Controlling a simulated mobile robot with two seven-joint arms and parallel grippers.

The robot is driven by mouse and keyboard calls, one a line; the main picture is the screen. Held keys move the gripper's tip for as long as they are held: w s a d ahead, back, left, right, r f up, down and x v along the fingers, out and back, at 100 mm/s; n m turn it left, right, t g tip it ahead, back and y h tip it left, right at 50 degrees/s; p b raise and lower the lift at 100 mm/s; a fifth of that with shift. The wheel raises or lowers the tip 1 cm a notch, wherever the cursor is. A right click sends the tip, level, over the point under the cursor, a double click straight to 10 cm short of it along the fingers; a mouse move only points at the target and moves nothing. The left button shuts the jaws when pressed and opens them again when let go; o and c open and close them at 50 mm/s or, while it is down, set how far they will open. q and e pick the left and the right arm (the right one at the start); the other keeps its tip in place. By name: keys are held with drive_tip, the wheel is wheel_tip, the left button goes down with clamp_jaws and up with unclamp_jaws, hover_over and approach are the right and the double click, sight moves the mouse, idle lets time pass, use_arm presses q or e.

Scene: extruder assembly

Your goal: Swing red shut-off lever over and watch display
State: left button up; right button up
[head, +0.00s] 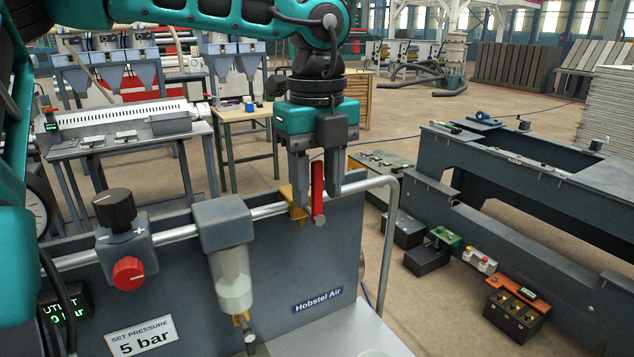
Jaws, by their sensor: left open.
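The red shut-off lever (318,188) stands upright on the pipe of the panel, with its pivot at the lower end. My left gripper (315,198) points down at the lever; its open fingers appear on either side of it in the picture. I cannot tell whether either finger touches the lever. My right gripper is not in view.
The panel (275,265) carries a black-and-red regulator (126,240), a clear filter bowl (233,280) and a "5 bar" set-pressure label (141,337). A brass-coloured fitting (292,205) sits beside the lever. A bent pipe (393,230) runs down at right. Dark machine frames stand beyond.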

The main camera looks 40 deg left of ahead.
use_arm(q)
drive_tip(key=shift+f, duration=0.1)
drive_tip(key=shift+c, duration=0.2)
clamp_jaws()
idle(0.5)
